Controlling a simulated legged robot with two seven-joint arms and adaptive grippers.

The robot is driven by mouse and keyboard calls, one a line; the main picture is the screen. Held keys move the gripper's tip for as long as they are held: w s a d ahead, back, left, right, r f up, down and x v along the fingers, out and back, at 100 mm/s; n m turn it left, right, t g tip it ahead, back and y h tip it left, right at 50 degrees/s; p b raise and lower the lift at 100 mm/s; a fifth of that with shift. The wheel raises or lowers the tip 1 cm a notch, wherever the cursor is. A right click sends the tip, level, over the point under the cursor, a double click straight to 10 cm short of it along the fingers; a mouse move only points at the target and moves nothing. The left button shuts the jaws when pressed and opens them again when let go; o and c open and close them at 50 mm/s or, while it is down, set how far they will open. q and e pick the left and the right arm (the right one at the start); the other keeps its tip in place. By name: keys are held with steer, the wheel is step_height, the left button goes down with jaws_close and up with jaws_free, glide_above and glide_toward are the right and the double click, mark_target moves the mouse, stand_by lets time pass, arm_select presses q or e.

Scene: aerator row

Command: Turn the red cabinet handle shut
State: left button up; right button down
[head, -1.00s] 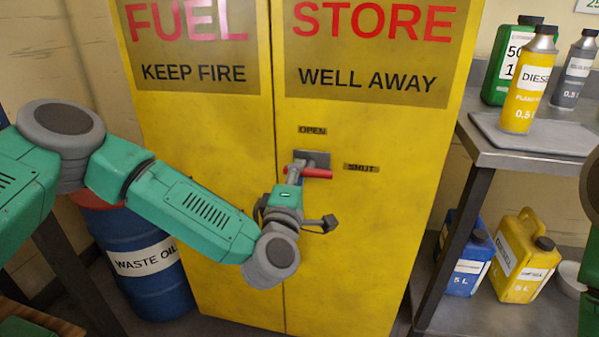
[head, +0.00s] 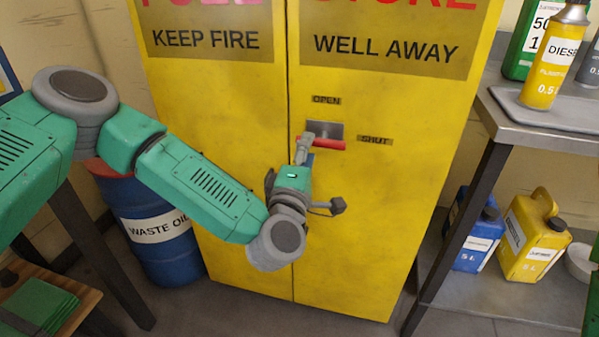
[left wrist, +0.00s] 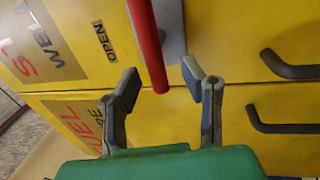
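The red cabinet handle (head: 329,144) is a short bar on a grey plate (head: 325,130) on the yellow cabinet. It lies about level, below the OPEN label (head: 326,100) and left of the SHUT label (head: 375,140). My left gripper (head: 304,150) is at the left end of the handle. In the left wrist view the fingers of my left gripper (left wrist: 164,85) are spread apart. The near end of the red handle (left wrist: 148,45) reaches between the fingertips, with gaps on both sides. My right gripper is out of view.
The yellow cabinet (head: 390,230) stands ahead. Two dark door pulls, one (left wrist: 290,67) above the other (left wrist: 280,127), show in the left wrist view. A blue drum (head: 155,225) stands left. A metal shelf (head: 540,130) with cans and jugs stands right.

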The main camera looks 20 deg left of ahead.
arm_select(q)
steer(key=s+f, duration=0.2)
steer(key=s, duration=0.7)
steer(key=shift+s, duration=0.2)
steer(key=s+d+f+m+g+h+p, duration=0.4)
steer(key=s+f+m+g+h+p, duration=0.2)
steer(key=s+f+m+g, duration=0.6)
steer(key=s+a+f+m+g+y+p, duration=0.2)
steer(key=s+a+f+m+g, duration=0.1)
steer(key=s+a, duration=0.5)
steer(key=s+a+f+m+g+y+p, duration=0.3)
steer(key=s+a+m+g, duration=0.1)
steer(key=s+a, duration=0.4)
steer(key=shift+a+g+y, duration=0.3)
steer(key=shift+a, duration=0.9)
